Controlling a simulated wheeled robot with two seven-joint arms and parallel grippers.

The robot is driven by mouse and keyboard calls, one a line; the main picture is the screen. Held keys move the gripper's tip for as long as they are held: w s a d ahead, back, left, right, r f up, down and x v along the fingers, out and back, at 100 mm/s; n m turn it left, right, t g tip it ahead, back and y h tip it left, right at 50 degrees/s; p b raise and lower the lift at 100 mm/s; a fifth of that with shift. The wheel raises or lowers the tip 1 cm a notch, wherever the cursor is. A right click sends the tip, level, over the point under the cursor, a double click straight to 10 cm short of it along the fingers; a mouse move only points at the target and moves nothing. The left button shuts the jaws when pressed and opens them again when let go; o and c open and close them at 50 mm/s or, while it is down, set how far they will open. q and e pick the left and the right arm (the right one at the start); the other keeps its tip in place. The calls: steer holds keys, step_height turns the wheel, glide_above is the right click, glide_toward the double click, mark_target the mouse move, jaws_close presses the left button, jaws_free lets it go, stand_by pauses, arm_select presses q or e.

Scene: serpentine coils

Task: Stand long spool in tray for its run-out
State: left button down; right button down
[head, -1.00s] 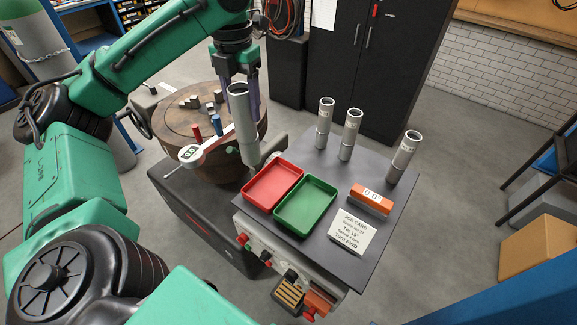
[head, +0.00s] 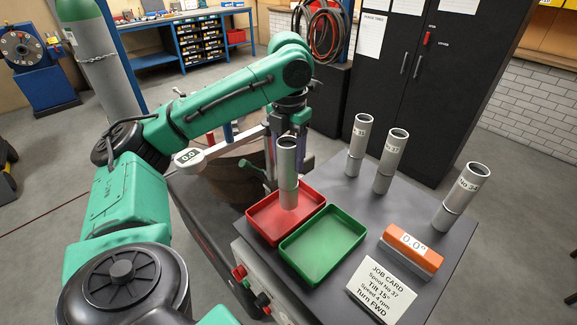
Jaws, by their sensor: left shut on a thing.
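My left gripper (head: 290,138) is shut on a grey tubular spool (head: 288,172). The spool is upright or nearly so, with its open dark end up. Its lower end is within the outline of the red tray (head: 254,222). I cannot tell whether it touches the tray floor. The fingers are partly hidden behind the spool's upper part. The green tray (head: 323,270), beside the red one, is empty. My right gripper is not in view.
Three labelled grey spools stand on the bench top: one (head: 359,145) at the back, another (head: 391,160) beside it, a third (head: 461,197) at right. An orange 0.0° gauge (head: 411,250) and a job card (head: 380,290) lie in front. A round drum stands behind the trays.

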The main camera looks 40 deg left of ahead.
mark_target(286, 168)
arm_select(q)
steer(key=shift+s+f, duration=0.25)
steer(key=shift+f, duration=0.4)
steer(key=shift+s+f, duration=0.2)
steer(key=shift+f, duration=0.55)
steer(key=shift+w, duration=0.1)
steer(key=shift+c, duration=0.8)
jaws_free()
steer(key=shift+f, duration=0.15)
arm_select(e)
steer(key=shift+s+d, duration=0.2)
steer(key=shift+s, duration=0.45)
arm_select(q)
step_height(286, 168, up, 4)
steer(key=shift+f+p, duration=0.15)
steer(key=shift+p, duration=0.15)
step_height(286, 168, up, 9)
steer(key=p, duration=0.6)
steer(key=shift+f, duration=0.25)
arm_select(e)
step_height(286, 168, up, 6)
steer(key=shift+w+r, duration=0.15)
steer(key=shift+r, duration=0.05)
